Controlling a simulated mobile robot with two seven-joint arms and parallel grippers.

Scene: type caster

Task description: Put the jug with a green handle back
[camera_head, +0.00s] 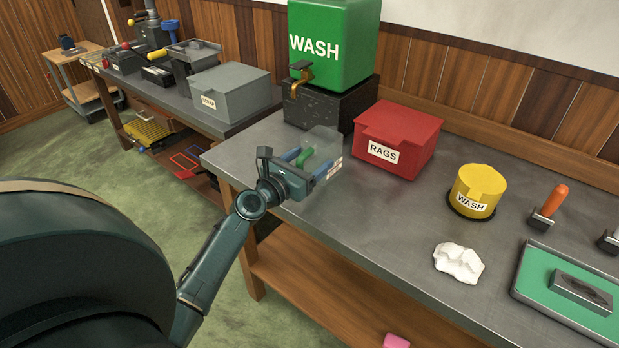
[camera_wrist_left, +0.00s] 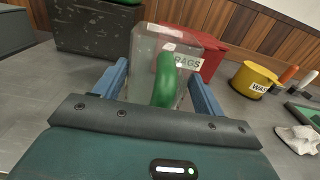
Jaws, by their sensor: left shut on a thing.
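The clear jug (camera_head: 323,148) with a green handle (camera_head: 305,157) is at the left end of the grey metal bench, in front of the black block under the green wash tank. My left gripper (camera_head: 306,166) is shut on the jug, with its blue fingers on either side of the green handle. In the left wrist view the green handle (camera_wrist_left: 165,80) stands between the two fingers, and the see-through jug body (camera_wrist_left: 150,45) is beyond it. I cannot tell whether the jug's base touches the bench. My right gripper is not in view.
The green wash tank (camera_head: 333,40) with a brass tap (camera_head: 300,85) stands on a black block (camera_head: 325,108) behind the jug. A red rags box (camera_head: 398,137) is to the right. Farther right are a yellow wash pot (camera_head: 478,188), white rag (camera_head: 458,262) and green tray (camera_head: 560,300).

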